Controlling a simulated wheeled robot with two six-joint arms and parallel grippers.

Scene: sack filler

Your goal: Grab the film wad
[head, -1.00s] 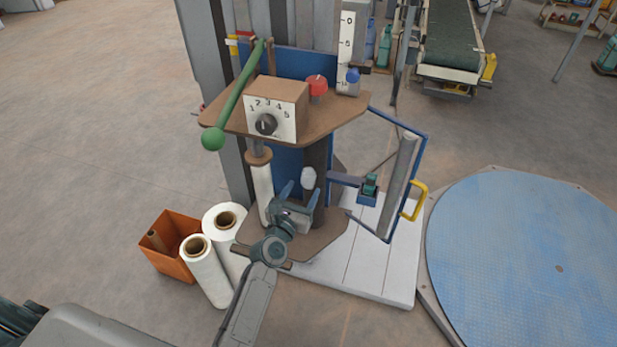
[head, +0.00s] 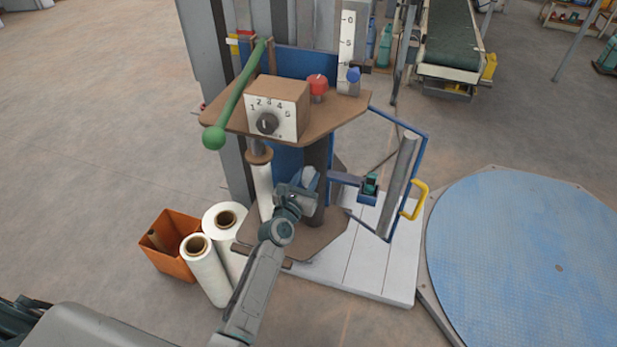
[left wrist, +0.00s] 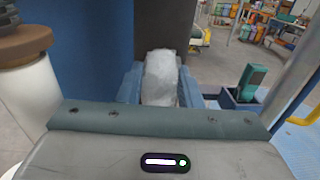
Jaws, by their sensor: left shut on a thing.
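The film wad (left wrist: 161,78) is a whitish, rounded lump. In the left wrist view it sits between the two blue fingers of my left gripper (left wrist: 160,88), which is shut on it. In the head view the left gripper (head: 305,182) is at the machine, between the white film roll on its spindle (head: 264,190) and the dark post (head: 316,165). The wad is mostly hidden there behind the gripper. My right gripper does not show in either view.
Above the gripper is a brown shelf (head: 335,110) with a dial box and green lever (head: 236,95). A blue hinged frame with a yellow handle (head: 415,200) stands right. White rolls (head: 205,272) and an orange bin (head: 168,262) stand left. A blue turntable (head: 530,260) lies right.

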